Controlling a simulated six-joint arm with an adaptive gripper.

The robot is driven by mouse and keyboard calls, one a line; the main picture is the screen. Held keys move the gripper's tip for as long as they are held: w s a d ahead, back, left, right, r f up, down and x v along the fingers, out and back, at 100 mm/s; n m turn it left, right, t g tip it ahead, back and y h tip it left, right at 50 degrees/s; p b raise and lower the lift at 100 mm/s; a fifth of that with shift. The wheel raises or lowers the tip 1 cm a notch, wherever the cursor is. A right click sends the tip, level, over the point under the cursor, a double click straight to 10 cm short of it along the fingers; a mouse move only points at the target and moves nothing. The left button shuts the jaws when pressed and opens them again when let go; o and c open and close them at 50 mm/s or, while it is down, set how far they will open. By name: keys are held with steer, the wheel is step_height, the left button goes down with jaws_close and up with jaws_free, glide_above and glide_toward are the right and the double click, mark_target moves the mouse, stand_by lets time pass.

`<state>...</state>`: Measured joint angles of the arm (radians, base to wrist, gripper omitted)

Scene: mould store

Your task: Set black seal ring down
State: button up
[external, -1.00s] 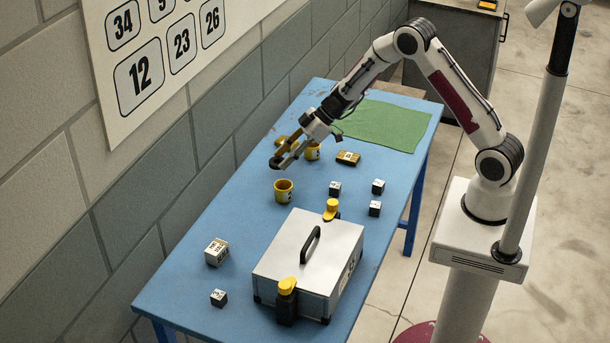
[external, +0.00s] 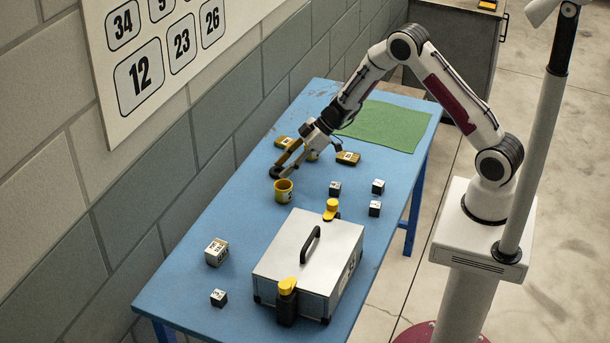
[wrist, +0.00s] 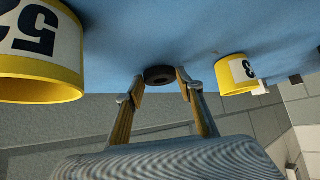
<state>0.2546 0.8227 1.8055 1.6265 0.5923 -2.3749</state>
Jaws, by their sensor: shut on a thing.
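The black seal ring (wrist: 160,74) is between my two fingertips in the wrist view, and the fingers are shut on it. It is close to the blue table surface; I cannot tell whether it touches. In the external view my gripper (external: 279,173) reaches down over the table, just behind a yellow cup (external: 284,192). The ring is only a small dark shape at the fingertips there.
The second yellow cup is partly hidden behind my gripper in the external view. Yellow boxes (external: 348,158) and a green cloth (external: 385,126) lie farther back. A silver case (external: 290,255) and small dark cubes (external: 375,208) stand nearer. The left middle of the blue table (external: 225,210) is clear.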

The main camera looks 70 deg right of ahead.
steer(key=shift+f, duration=0.15)
steer(key=o, duration=0.9)
steer(key=shift+r, duration=0.2)
steer(key=shift+s+d+r, duration=0.25)
steer(key=shift+r, duration=0.15)
steer(key=shift+v, duration=5.5)
steer(key=shift+s+a, duration=0.1)
